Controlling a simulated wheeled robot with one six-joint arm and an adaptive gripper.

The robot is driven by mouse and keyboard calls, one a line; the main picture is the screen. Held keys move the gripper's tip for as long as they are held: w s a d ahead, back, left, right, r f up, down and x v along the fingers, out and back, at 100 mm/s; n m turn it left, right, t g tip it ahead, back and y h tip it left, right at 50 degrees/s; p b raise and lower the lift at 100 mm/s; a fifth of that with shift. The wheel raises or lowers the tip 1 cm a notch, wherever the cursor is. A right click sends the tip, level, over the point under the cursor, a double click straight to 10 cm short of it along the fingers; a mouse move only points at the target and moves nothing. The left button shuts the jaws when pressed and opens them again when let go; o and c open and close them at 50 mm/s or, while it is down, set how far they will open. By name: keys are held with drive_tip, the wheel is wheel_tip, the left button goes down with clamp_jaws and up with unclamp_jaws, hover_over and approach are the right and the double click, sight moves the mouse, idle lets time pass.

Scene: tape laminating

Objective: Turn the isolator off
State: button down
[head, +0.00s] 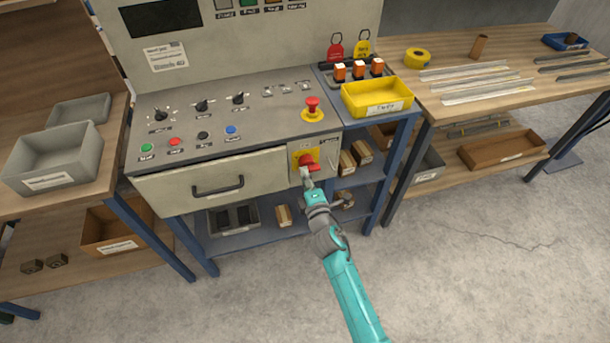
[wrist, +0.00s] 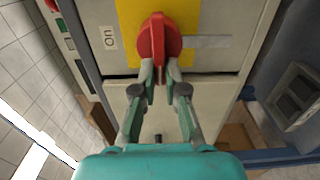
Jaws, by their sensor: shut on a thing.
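The isolator is a red rotary handle (head: 307,162) on a yellow plate (head: 300,155) at the right end of the console's front. In the wrist view the red handle (wrist: 158,38) stands in front of the yellow plate (wrist: 130,15). A label (wrist: 109,38) reading "On" sits to its left. My gripper (head: 306,174) is at the handle from the front. In the wrist view my gripper (wrist: 160,72) has its two fingers on the handle's lower part, shut on it. The fingertips are partly hidden behind the handle.
A red emergency button (head: 312,108) stands on the panel above the isolator. A drawer with a black handle (head: 218,188) is to the left. A yellow tray (head: 378,98) and a blue-framed shelf (head: 366,176) are to the right. The floor in front is clear.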

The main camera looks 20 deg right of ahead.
idle(0.4)
drive_tip(key=c, duration=1.2)
unclamp_jaws()
drive_tip(key=s, duration=1.2)
